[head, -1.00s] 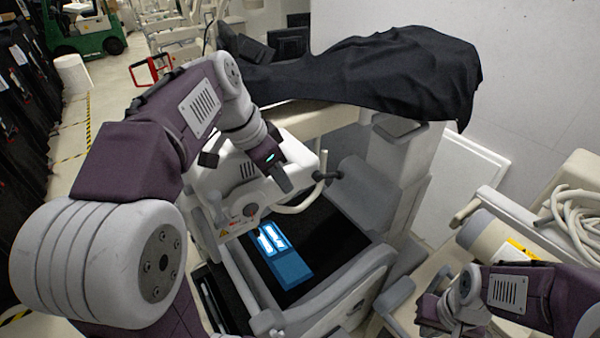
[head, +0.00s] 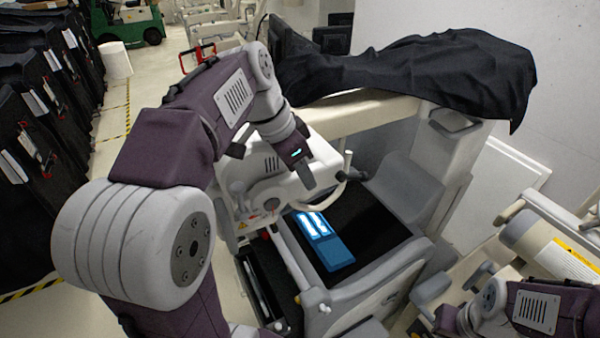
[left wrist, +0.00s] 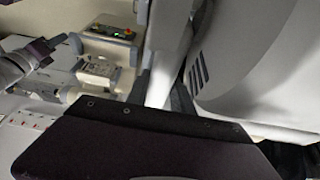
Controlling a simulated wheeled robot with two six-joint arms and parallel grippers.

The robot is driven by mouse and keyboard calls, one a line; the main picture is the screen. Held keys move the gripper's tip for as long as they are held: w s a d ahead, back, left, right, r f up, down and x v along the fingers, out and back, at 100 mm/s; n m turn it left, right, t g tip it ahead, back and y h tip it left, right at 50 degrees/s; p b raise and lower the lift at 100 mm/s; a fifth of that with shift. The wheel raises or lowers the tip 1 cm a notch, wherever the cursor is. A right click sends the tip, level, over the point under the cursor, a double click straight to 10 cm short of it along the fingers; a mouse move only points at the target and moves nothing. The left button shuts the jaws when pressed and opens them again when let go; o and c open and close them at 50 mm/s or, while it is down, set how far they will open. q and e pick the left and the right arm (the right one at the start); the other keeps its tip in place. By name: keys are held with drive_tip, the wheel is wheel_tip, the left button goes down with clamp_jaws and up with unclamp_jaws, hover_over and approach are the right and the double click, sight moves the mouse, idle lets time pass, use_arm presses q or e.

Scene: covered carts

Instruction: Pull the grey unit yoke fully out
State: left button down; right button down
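The grey unit (head: 272,190) is a pale rounded housing with vents, a round knob and a warning label, at the left end of the cart in the head view. A curved pale bar (head: 325,198) and an upright post are at its right side; I cannot tell which part is the yoke. My left gripper (head: 307,178) points down over the unit beside the bar. Its dark finger is seen edge-on, so its opening and any contact are unclear. The left wrist view shows a pale vented housing (left wrist: 245,65) close by. My right gripper (head: 458,318) is low at the right, its fingertips unclear.
A black cloth (head: 430,75) covers the cart's upper part. A blue-lit panel (head: 325,240) lies on the cart's dark bed. Another pale machine (head: 530,240) stands close at the right near my right arm. Open floor lies at the far left beside dark-covered carts (head: 45,120).

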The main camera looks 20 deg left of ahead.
use_arm(q)
drive_tip(key=c, duration=1.2)
unclamp_jaws()
drive_tip(key=shift+w+d+r, duration=0.1)
drive_tip(key=shift+o, duration=0.5)
drive_tip(key=shift+w+d, duration=0.1)
drive_tip(key=v, duration=0.9)
